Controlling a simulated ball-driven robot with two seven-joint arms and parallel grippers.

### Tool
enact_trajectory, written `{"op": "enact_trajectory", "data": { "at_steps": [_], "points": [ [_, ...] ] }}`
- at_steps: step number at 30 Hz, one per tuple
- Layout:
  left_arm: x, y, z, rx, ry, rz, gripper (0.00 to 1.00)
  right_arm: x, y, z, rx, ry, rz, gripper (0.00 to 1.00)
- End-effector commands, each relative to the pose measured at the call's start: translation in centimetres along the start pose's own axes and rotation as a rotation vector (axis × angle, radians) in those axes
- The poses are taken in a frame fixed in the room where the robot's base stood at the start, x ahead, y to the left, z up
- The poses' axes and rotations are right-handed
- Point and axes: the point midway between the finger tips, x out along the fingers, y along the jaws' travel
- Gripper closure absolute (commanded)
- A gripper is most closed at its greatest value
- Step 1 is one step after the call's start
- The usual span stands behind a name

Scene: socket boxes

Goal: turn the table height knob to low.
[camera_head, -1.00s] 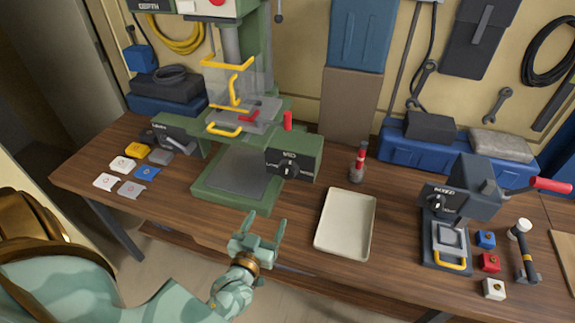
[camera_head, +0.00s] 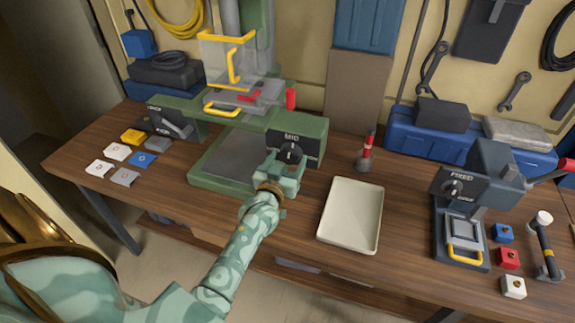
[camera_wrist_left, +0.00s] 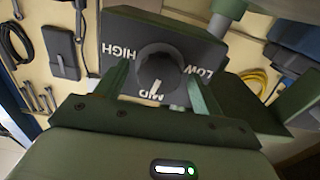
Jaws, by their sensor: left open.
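The table height knob (camera_head: 290,152) is a dark round knob on a black box marked MID on the front of the green press (camera_head: 225,160). In the left wrist view the knob (camera_wrist_left: 158,76) has HIGH, MID and LOW around it, and its white pointer is at MID. My left gripper (camera_head: 288,166) is right in front of the knob. In the left wrist view its two fingers (camera_wrist_left: 158,88) are apart, one on each side of the knob, and I cannot tell whether they touch it. My right gripper is not in view.
A cream tray (camera_head: 351,214) lies right of my left gripper. A red-capped bottle (camera_head: 366,152) stands behind it. A second device marked FIXED (camera_head: 460,190) stands at the right, with small coloured blocks beside it. Flat coloured pieces (camera_head: 122,152) lie at the left.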

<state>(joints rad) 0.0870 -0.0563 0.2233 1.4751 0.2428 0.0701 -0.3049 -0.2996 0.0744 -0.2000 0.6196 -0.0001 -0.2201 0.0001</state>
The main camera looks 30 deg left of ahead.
Motion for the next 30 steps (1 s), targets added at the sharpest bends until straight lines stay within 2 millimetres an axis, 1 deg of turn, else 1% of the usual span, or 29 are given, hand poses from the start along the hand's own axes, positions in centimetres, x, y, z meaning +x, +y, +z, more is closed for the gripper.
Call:
{"op": "enact_trajectory", "data": {
  "at_steps": [7, 8, 9, 11, 12, 23, 30],
  "points": [
    [0.1, 0.0, -0.1, 0.001, 0.0, 0.0, 0.32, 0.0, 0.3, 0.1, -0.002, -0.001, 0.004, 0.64],
    [0.1, 0.0, -0.1, 0.001, 0.0, 0.0, 0.37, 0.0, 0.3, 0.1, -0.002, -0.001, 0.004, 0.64],
    [0.1, 0.0, -0.1, 0.0, 0.0, 0.0, 0.48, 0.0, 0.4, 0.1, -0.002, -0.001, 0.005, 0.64],
    [0.1, 0.0, -0.1, 0.0, 0.0, 0.0, 0.65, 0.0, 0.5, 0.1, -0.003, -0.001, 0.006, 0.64],
    [0.1, 0.0, -0.1, 0.0, 0.0, 0.0, 0.76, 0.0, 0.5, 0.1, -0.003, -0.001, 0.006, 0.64],
    [0.1, 0.0, -0.1, -0.034, 0.0, 0.0, 0.76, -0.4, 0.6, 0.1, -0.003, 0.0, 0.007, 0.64],
    [0.1, 0.1, -0.3, -0.166, -0.001, 0.001, 0.76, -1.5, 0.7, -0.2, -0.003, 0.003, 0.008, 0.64]
  ]
}}
